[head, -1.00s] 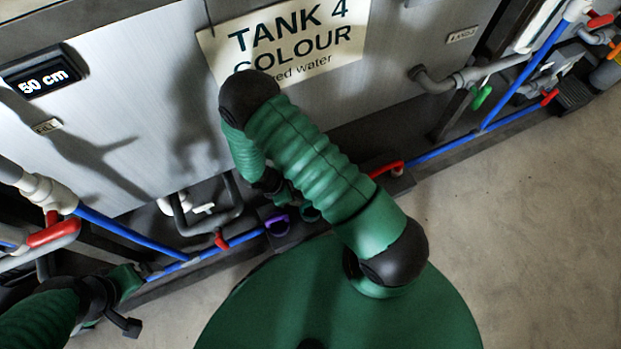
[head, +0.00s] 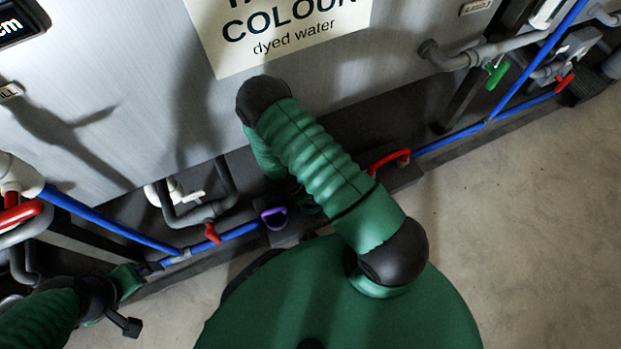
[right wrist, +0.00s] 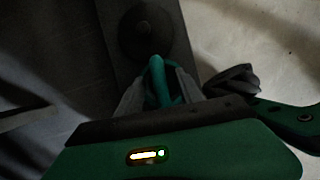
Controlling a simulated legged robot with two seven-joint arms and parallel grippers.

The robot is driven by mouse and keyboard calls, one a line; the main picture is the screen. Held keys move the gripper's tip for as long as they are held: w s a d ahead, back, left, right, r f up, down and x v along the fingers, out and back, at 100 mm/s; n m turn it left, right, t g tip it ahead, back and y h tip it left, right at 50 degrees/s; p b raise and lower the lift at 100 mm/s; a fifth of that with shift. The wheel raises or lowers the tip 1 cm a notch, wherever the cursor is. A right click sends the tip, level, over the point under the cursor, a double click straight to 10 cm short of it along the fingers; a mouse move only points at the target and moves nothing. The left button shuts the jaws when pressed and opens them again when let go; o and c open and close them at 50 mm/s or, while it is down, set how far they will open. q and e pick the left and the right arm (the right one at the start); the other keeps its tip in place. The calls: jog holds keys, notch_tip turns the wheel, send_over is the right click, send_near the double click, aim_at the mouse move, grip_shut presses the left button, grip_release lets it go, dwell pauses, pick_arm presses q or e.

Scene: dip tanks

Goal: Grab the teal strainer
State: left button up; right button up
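The teal strainer shows in the right wrist view as a teal loop (right wrist: 158,75), probably its handle. The rest of it is hidden or too dark to make out. My right gripper (right wrist: 160,82) has its two grey fingers on either side of this loop, with a small gap visible near the tips. In the head view my right forearm covers most of this spot, and only a dark teal bit (head: 308,205) shows beside the purple handle. My left gripper (head: 142,272) is low at the left, and its fingers are too small and dark to read.
A purple handle (head: 274,217) and a red handle (head: 390,159) sit on the dark ledge along the tank's foot. The grey tank wall (head: 130,90) carries a sign (head: 285,35). Blue pipes (head: 110,226) run low along it. Concrete floor (head: 520,240) is clear at the right.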

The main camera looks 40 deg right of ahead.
grip_shut()
dwell(1.3)
